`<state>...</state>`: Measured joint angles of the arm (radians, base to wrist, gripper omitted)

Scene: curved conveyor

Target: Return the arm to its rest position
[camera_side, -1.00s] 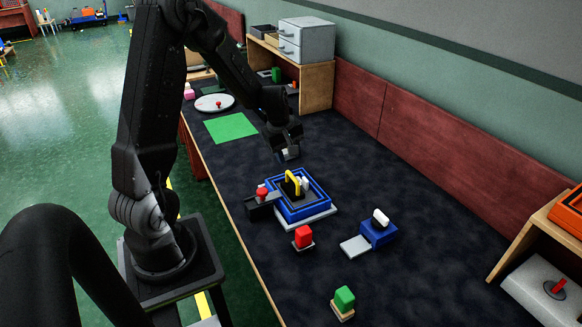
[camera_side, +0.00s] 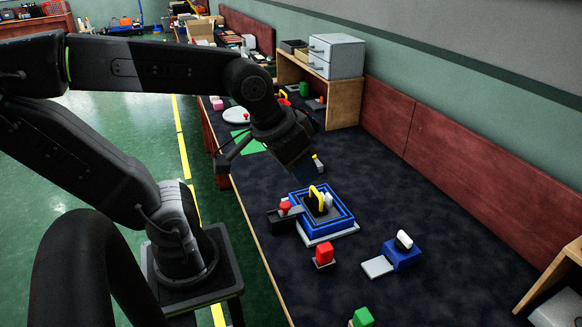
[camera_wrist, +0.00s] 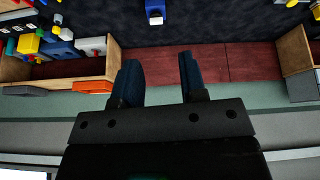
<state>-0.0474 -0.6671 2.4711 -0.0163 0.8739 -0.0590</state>
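My gripper (camera_side: 300,168) is up in the air over the dark table, beyond the blue tray in the side view, and touches nothing that I can see. In the wrist view its two blue fingers (camera_wrist: 160,78) stand wide apart with nothing between them. My arm is raised and bent at the elbow, with the forearm nearly level toward the table. The base stands on a stool at the table's near edge.
The blue square tray (camera_side: 345,219) holds a yellow handle (camera_side: 317,198). Near it stand a red block (camera_side: 324,254), a blue box with a white knob (camera_side: 402,255) and a green block (camera_side: 362,318). A wooden shelf (camera_side: 345,99) with grey drawers stands behind.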

